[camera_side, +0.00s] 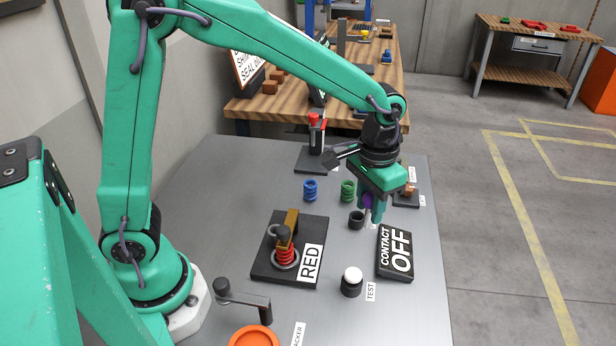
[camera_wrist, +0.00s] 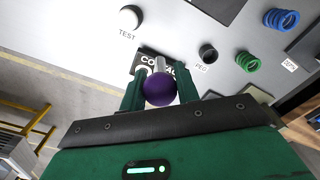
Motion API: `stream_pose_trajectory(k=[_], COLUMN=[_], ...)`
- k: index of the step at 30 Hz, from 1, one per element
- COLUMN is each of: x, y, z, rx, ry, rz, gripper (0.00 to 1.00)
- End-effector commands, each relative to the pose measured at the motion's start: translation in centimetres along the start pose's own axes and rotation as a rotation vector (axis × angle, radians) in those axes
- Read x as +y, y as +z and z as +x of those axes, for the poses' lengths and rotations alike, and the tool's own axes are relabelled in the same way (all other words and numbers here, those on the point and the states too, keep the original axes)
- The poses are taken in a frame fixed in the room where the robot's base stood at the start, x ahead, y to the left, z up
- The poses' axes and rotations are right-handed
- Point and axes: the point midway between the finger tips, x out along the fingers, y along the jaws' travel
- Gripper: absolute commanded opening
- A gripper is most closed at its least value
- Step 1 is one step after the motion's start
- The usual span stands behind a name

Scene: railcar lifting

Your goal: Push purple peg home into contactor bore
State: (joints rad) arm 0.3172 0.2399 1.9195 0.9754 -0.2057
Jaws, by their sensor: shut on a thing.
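My gripper (camera_side: 370,212) is shut on the purple peg (camera_side: 368,201), above the table between the black holder and the sign. In the wrist view the peg's round purple knob (camera_wrist: 159,91) sits between my green fingers (camera_wrist: 158,88), with its pale metal shaft pointing away. The black CONTACT OFF sign (camera_side: 396,252) lies in front of my gripper; in the wrist view it is partly hidden behind the peg and fingers. I cannot make out the contactor bore, or whether the peg's tip is in anything.
A black round holder marked PEG (camera_wrist: 208,53) stands close beside my gripper. Blue (camera_side: 310,190) and green (camera_side: 348,190) springs stand behind. A white TEST button (camera_side: 352,276) and a black plate with a red spring (camera_side: 290,262) are nearer. An orange ring (camera_side: 254,337) lies in front.

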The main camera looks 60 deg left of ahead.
Motion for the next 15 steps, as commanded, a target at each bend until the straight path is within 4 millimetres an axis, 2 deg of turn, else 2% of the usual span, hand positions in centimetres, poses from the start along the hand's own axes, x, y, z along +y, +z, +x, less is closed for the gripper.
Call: stream_pose_trajectory(k=[10, 15], x=[-0.2, -1.2], y=[0.0, 0.7], z=[0.0, -0.3], rx=[0.001, 0.001], ry=[0.000, 0.000], rz=[-0.001, -0.002], gripper=[0.07, 0.07])
